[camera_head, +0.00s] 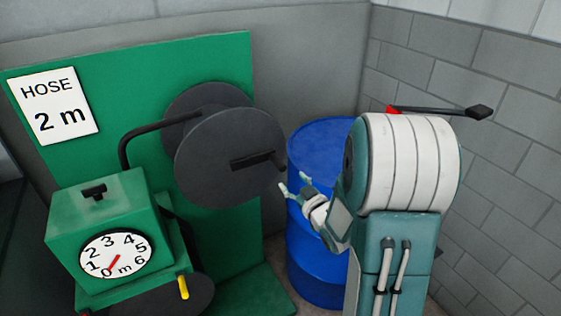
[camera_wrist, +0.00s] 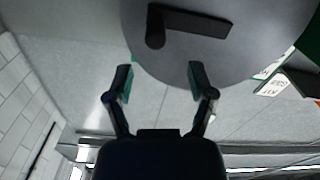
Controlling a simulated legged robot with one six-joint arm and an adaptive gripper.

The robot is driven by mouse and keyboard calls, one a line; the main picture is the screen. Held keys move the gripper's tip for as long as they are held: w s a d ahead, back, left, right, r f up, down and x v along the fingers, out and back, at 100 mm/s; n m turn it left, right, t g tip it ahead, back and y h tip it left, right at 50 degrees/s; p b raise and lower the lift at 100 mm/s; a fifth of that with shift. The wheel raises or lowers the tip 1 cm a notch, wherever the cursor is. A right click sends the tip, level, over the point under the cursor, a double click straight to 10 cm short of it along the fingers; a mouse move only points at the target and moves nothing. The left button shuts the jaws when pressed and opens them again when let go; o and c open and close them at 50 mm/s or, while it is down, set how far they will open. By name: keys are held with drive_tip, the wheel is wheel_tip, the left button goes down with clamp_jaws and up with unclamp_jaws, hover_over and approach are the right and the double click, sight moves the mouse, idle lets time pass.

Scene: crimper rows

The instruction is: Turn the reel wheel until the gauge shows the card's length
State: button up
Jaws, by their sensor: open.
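The reel wheel (camera_head: 215,170) is a dark grey disc before a green panel. A black crank bar with a peg handle (camera_head: 268,159) juts from its face. The wrist view shows the wheel (camera_wrist: 250,62) above my fingers and the handle (camera_wrist: 155,30) between and beyond the tips. The card (camera_head: 55,105) reads "HOSE 2 m". The round gauge (camera_head: 128,247) on a green box has marks 0 to 6 m; its red needle points at about 0. My gripper (camera_head: 293,188) is open and empty, just right of the wheel, apart from the handle.
A blue barrel (camera_head: 320,250) stands behind my arm, right of the wheel. A black hose pipe (camera_head: 150,130) bends from the reel to the green box (camera_head: 95,205). A dark disc with a yellow piece (camera_head: 183,288) sits low beside the box. Grey block walls (camera_head: 500,160) close the right side.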

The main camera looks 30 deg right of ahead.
sight(279, 163)
drive_tip(key=w, duration=0.6)
drive_tip(key=w+d, duration=0.1)
drive_tip(key=w, duration=0.1)
drive_tip(key=shift+w+d+f, duration=0.1)
drive_tip(key=shift+w+f, duration=0.05)
drive_tip(key=shift+w, duration=0.5)
drive_tip(key=shift+w+a, duration=0.15)
drive_tip(key=shift+a, duration=0.7)
drive_tip(key=shift+d, duration=0.1)
drive_tip(key=c, duration=0.7)
drive_tip(key=shift+d, duration=0.3)
clamp_jaws()
